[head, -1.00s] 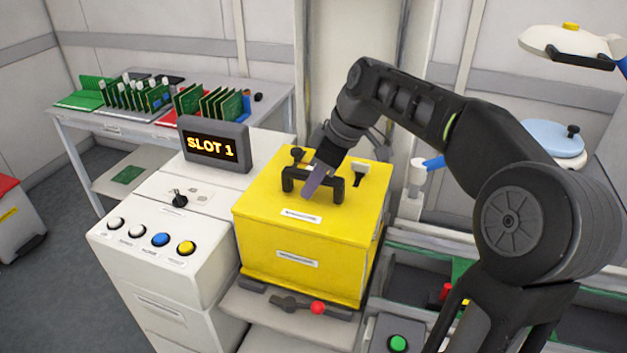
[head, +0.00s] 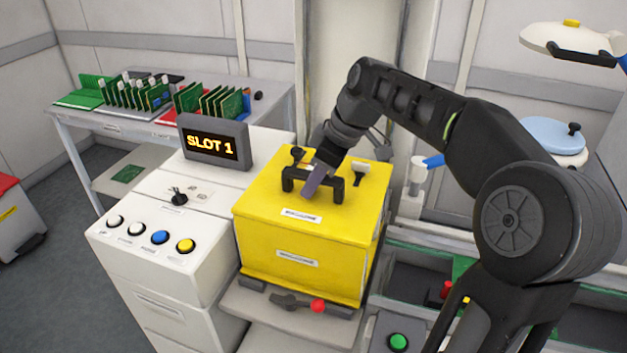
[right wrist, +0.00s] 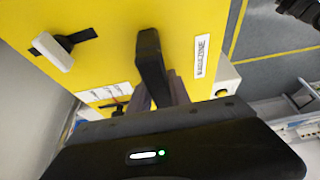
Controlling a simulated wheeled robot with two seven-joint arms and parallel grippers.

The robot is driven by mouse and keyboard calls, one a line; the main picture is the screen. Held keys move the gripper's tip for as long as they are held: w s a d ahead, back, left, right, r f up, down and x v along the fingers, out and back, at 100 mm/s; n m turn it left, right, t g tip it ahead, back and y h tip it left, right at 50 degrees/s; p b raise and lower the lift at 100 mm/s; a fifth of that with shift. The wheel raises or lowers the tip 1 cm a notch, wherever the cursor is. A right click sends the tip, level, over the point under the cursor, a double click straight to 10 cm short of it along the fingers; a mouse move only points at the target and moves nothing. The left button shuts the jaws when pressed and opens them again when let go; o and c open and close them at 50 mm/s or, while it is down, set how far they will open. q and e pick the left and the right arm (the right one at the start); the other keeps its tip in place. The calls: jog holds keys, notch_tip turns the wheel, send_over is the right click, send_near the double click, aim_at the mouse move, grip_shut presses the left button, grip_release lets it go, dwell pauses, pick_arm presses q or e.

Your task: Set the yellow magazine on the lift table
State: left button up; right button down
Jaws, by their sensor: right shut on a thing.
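The yellow magazine (head: 300,255) is a large box with a black handle on its lid. It sits upright on a light grey platform (head: 262,318) that has a red-knobbed lever at its front; I take this platform to be the lift table. My right gripper (head: 313,184) is shut on the magazine's handle from above. In the right wrist view, the black handle (right wrist: 150,62) stands between the fingers, with the yellow lid (right wrist: 110,30) around it. Whether the magazine's underside fully touches the platform is hard to tell. My left gripper is not in view.
A white cabinet (head: 160,290) with several buttons and a "SLOT 1" display (head: 212,145) stands close on the left. A bench (head: 75,125) with green circuit boards is behind it. A green button (head: 398,342) and a dark conveyor bay lie on the right.

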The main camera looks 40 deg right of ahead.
jog(key=shift+f, duration=0.2)
jog(key=c, duration=1.3)
grip_release()
jog(key=shift+o, duration=0.9)
jog(key=shift+s+f+b, duration=0.15)
jog(key=shift+f+b, duration=0.05)
jog(key=shift+b, duration=0.1)
jog(key=v, duration=0.8)
jog(key=shift+r, duration=0.1)
